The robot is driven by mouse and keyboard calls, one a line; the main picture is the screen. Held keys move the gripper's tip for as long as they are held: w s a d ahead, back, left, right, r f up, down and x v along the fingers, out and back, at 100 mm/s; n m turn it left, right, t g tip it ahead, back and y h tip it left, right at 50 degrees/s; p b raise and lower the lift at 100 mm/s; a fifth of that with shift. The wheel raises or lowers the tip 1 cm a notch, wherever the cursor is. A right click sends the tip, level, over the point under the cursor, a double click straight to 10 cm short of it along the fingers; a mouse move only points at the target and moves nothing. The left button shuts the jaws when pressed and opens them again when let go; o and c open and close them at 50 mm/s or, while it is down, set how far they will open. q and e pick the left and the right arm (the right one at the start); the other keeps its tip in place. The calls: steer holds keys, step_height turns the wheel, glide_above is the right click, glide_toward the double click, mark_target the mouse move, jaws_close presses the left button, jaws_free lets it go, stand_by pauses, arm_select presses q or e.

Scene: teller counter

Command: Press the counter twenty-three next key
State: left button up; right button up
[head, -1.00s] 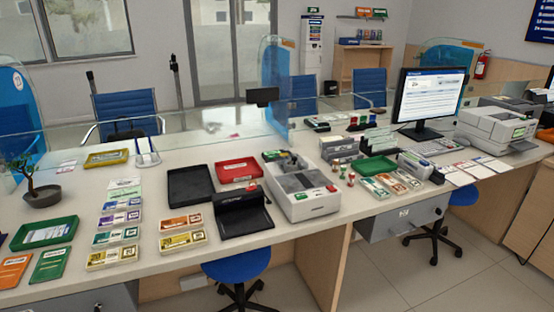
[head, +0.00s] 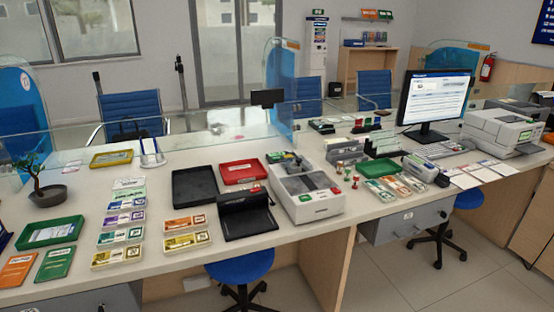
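No key marked twenty-three can be read at this size. Neither of my grippers is in view.
A black tray (head: 194,187), a red tray (head: 242,171) and a black folder-like item (head: 246,214) lie left of the machine. Several banknote bundles fill the left. A monitor (head: 436,98) and printer (head: 502,130) stand at the right. A glass screen runs behind.

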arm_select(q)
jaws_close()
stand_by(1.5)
